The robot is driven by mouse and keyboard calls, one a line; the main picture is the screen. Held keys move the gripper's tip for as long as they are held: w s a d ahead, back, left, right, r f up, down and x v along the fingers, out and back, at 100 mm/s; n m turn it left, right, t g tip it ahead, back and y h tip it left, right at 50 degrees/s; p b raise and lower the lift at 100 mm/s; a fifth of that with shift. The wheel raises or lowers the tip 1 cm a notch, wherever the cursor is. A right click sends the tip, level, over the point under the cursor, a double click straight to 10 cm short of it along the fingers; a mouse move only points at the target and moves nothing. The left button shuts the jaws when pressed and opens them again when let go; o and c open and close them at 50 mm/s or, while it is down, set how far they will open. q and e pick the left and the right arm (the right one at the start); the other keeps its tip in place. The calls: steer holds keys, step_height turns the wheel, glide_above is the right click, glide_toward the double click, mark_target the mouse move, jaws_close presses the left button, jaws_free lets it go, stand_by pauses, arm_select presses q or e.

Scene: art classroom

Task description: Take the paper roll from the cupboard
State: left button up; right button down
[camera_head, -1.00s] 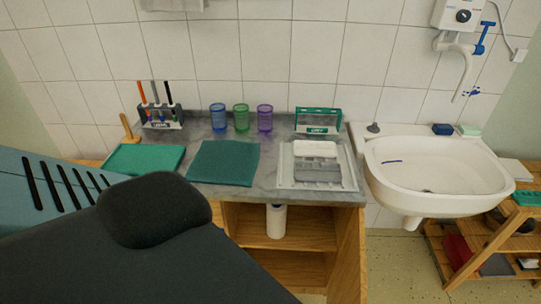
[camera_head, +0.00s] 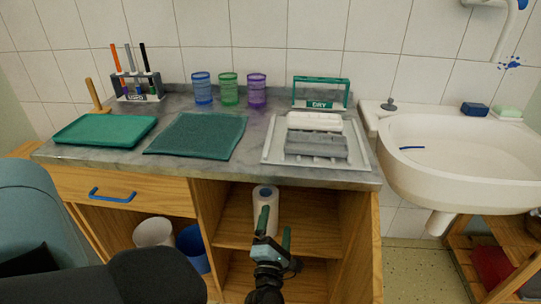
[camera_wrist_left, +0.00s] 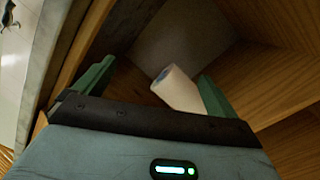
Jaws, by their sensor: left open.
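The white paper roll (camera_head: 265,196) stands upright on the upper shelf of the open cupboard (camera_head: 361,258), under the grey countertop. My left gripper (camera_head: 274,226) is in front of the cupboard opening, just before the roll, and partly covers its lower part. My right gripper is not in view.
Wooden walls bound the cupboard on both sides, with the countertop (camera_head: 215,170) above. A drawer with a blue handle (camera_head: 112,195) is at left, above a white bin (camera_head: 153,232) and a blue bin (camera_head: 193,249). A sink (camera_head: 455,165) is at right.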

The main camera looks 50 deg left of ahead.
mark_target(272, 205)
arm_select(q)
steer(key=w+a+f+n+g+y+b, duration=0.1)
steer(key=w+a+n+g+b, duration=0.1)
steer(key=n, duration=0.3)
steer(key=w+a+f+n+g+y+b, duration=0.1)
steer(key=w+f+n+g+y+b, duration=0.1)
steer(key=n, duration=0.4)
steer(key=w+a+f+n+g+y+b, duration=0.1)
steer(key=a+n+g+b, duration=0.1)
steer(key=n+g, duration=0.3)
steer(key=shift+w+a+f+n+g+y+b, duration=0.2)
steer(key=shift+w+a+n+g+y+b, duration=0.15)
steer(key=shift+n+b, duration=0.3)
steer(key=shift+w+f+n+g+b, duration=0.3)
steer(key=shift+n+g, duration=0.25)
steer(key=shift+n, duration=0.3)
steer(key=shift+a+r, duration=0.1)
steer(key=shift+r, duration=0.05)
